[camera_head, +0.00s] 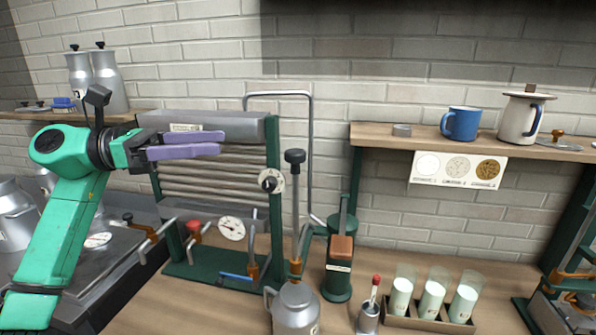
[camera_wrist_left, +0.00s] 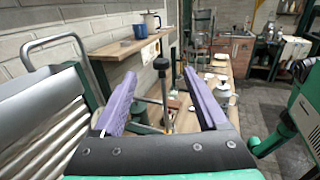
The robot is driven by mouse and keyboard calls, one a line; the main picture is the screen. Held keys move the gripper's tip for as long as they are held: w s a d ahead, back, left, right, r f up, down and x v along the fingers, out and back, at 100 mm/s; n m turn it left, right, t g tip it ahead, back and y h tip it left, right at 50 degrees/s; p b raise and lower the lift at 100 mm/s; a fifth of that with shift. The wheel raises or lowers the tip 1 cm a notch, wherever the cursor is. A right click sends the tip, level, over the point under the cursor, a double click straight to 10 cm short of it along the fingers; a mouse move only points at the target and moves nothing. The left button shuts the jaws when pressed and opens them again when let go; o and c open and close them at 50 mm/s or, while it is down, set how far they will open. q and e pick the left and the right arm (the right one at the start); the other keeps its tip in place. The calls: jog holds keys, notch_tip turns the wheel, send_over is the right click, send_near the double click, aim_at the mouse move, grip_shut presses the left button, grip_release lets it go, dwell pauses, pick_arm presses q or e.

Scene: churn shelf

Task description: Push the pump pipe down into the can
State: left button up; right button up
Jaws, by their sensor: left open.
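The pump pipe (camera_head: 295,205) is a thin upright grey rod with a black knob (camera_head: 295,156) on top. It rises high out of the metal can (camera_head: 296,312) at the bottom middle of the head view, with an orange-brown fitting near the can's neck. My left gripper (camera_head: 221,143) has purple fingers, open and empty. It is left of the knob, at a similar height in the picture, and apart from it. In the left wrist view the knob (camera_wrist_left: 161,64) shows beyond and between the two fingers. My right gripper is not in view.
A plate cooler (camera_head: 205,125) with dials stands behind and below my left gripper. A green pump (camera_head: 339,280) stands right of the can. A rack (camera_head: 398,321) of milk glasses is further right. The wall shelf (camera_head: 385,136) holds a blue mug (camera_head: 461,124) and a white jug (camera_head: 520,117).

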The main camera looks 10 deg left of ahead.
pick_arm(q)
notch_tip(320, 180, down, 3)
jog(key=b, duration=0.2)
jog(key=p, duration=0.4)
send_near(295, 151)
jog(key=p+x, duration=0.3)
jog(key=x, duration=0.7)
jog(key=shift+f, duration=0.1)
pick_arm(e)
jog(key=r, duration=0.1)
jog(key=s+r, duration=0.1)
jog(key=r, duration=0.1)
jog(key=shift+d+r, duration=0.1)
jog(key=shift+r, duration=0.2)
pick_arm(q)
grip_shut()
